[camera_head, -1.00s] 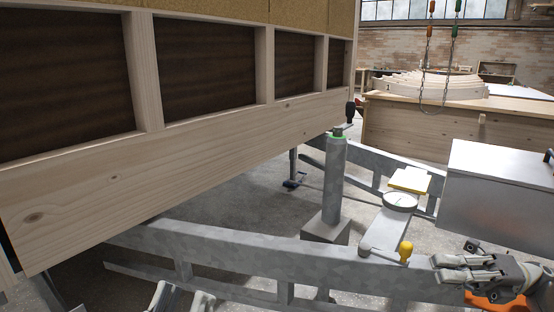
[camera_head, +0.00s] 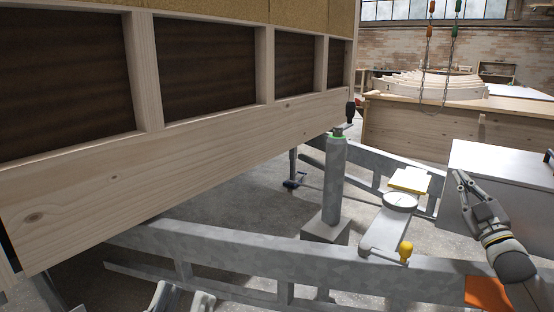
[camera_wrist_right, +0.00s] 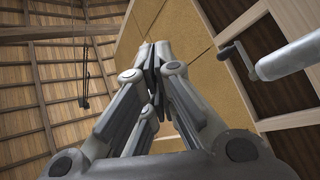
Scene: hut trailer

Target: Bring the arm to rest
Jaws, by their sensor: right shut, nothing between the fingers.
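My right gripper (camera_head: 461,177) is at the right of the head view, in front of the grey metal box (camera_head: 500,165). Its fingers point up and to the left. In the right wrist view the fingers (camera_wrist_right: 157,58) meet at their tips, shut with nothing between them. My left gripper (camera_head: 182,300) shows only in part at the bottom edge of the head view, and whether it is open or shut cannot be made out.
The timber-framed hut wall (camera_head: 200,158) fills the left. Below it run galvanised trailer rails (camera_head: 240,252) and a grey jack post (camera_head: 334,185). A yellow knob (camera_head: 406,250) and a round dial (camera_head: 400,201) stand left of my right arm. A wooden bench (camera_head: 420,125) is behind.

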